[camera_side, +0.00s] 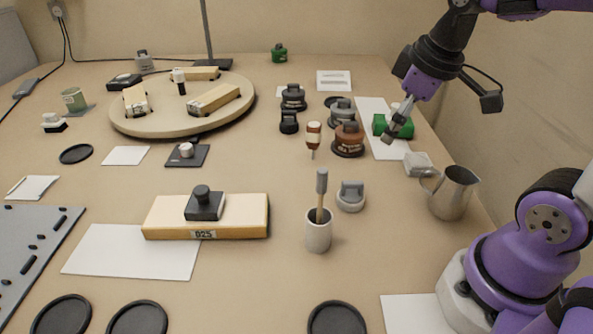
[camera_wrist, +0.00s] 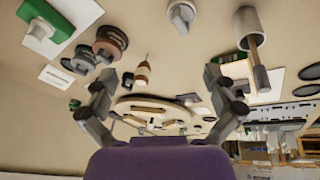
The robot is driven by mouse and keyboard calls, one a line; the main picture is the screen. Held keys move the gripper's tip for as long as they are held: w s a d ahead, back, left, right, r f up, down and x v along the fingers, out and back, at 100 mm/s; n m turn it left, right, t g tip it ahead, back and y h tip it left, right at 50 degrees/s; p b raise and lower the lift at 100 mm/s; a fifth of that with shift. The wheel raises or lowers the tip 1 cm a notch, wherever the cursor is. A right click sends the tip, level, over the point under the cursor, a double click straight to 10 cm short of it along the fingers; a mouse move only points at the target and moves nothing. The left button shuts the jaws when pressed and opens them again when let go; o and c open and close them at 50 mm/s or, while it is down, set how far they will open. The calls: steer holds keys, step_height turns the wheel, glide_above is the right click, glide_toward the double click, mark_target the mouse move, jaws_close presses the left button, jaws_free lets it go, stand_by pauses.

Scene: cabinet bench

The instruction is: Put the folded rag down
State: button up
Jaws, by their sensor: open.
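A small pale grey-white folded piece, which looks like the folded rag (camera_side: 418,164), lies on the bench beside the steel pitcher in the side view. I cannot make it out in the wrist view. My gripper (camera_side: 396,126) is above the right side of the bench, in front of a green object (camera_side: 379,124) on a white sheet (camera_side: 373,106). In the wrist view my gripper (camera_wrist: 161,78) has its fingers wide apart with nothing between them. The green object also shows there with a white part (camera_wrist: 39,36). The gripper hides part of it in the side view.
The steel pitcher (camera_side: 453,193) stands near the right edge. A brown jar (camera_side: 348,141), a dropper bottle (camera_side: 313,134) and a grey weight (camera_side: 350,197) stand to the left. A cup with a brush (camera_side: 318,233) is nearer the front. Bare bench lies between cup and pitcher.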

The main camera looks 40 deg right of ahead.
steer(key=s+a+m, duration=0.1)
steer(key=s+a+m+t, duration=0.1)
steer(key=a, duration=0.1)
steer(key=s+a, duration=0.1)
steer(key=a, duration=0.1)
steer(key=shift+s+a+m+t+y, duration=0.1)
steer(key=shift+a+m+t+y, duration=0.1)
steer(key=shift+m+t+y, duration=0.2)
steer(key=shift+d, duration=0.1)
